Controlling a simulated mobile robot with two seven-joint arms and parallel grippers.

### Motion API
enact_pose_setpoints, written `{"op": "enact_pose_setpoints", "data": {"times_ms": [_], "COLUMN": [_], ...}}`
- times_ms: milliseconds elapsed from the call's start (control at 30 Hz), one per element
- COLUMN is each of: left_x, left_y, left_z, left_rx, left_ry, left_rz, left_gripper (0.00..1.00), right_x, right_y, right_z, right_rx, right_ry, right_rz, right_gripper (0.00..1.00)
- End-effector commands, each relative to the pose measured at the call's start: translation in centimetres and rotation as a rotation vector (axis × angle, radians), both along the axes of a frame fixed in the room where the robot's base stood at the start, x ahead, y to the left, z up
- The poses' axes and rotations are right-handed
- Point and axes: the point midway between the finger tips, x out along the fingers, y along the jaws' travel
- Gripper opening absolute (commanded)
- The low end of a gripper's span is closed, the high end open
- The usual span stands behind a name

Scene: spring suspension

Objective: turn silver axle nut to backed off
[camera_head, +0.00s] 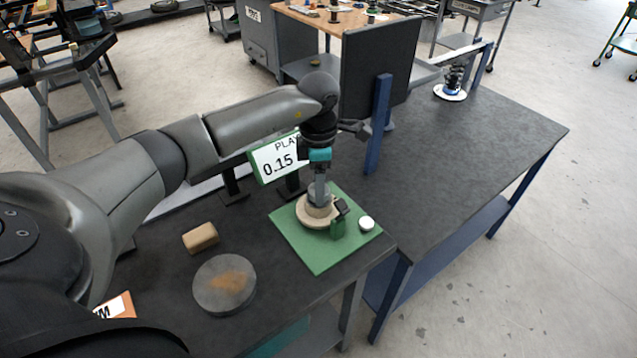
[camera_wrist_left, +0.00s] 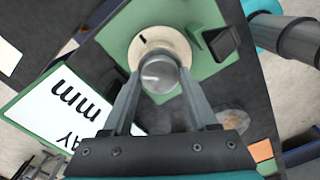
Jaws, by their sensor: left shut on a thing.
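The silver axle nut (camera_wrist_left: 160,74) is a grey cylinder on a beige round base, with a light mark on its top. In the head view the nut (camera_head: 319,207) stands on the beige disc (camera_head: 303,218) on the green plate (camera_head: 318,262). My left gripper (camera_head: 320,198) comes down from above and is shut on the nut, a finger on each side, as the left wrist view also shows (camera_wrist_left: 158,92). The beige disc has a dark tick on its rim in the left wrist view. My right gripper is not in view.
A green-framed sign (camera_head: 278,158) reading 0.15 stands behind the plate. A round grey disc (camera_head: 224,285) and a brown block (camera_head: 201,238) lie to the left.

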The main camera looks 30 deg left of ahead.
Motion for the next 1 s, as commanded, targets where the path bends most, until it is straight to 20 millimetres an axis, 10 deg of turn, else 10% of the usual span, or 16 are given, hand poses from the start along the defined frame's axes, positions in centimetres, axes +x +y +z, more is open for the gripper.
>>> {"op": "enact_pose_setpoints", "data": {"times_ms": [433,1000], "left_x": [0.01,-0.01], "left_y": [0.01,0.00], "left_z": [0.04,0.12], "left_rx": [0.000,-0.001], "left_ry": [0.000,0.001], "left_rz": [0.000,0.203], "left_gripper": [0.04,0.04], "right_x": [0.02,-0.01], "right_y": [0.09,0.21], "right_z": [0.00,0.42], "right_rx": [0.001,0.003], "right_ry": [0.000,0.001], "right_rz": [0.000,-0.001], "right_gripper": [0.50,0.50]}}
